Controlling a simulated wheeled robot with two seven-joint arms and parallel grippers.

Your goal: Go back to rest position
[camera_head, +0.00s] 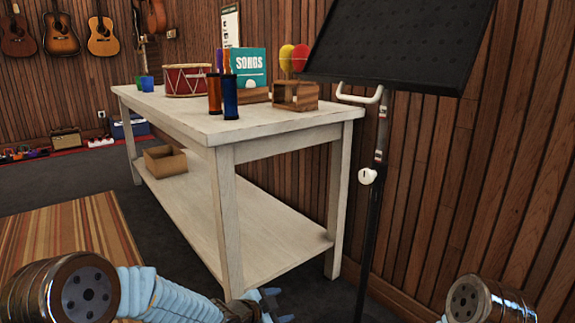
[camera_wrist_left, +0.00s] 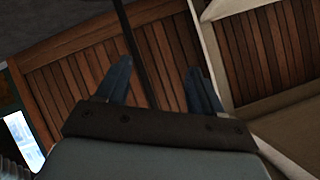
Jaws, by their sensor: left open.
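My left gripper (camera_head: 273,301) shows at the bottom of the head view, low in front of the white table (camera_head: 190,205) near its front leg. Its two blue fingers are apart and nothing is between them. The left wrist view also shows the open fingers (camera_wrist_left: 158,88), with wood wall panels and a thin dark pole beyond them. My right arm shows only as a joint at the bottom right of the head view. Its gripper is out of view.
A black music stand (camera_head: 376,150) stands right of the table. The tabletop holds a red drum (camera_head: 188,80), a teal songs book (camera_head: 249,66), a wooden box (camera_head: 296,95) and orange and blue cylinders (camera_head: 230,97). A cardboard box (camera_head: 165,160) sits on the lower shelf.

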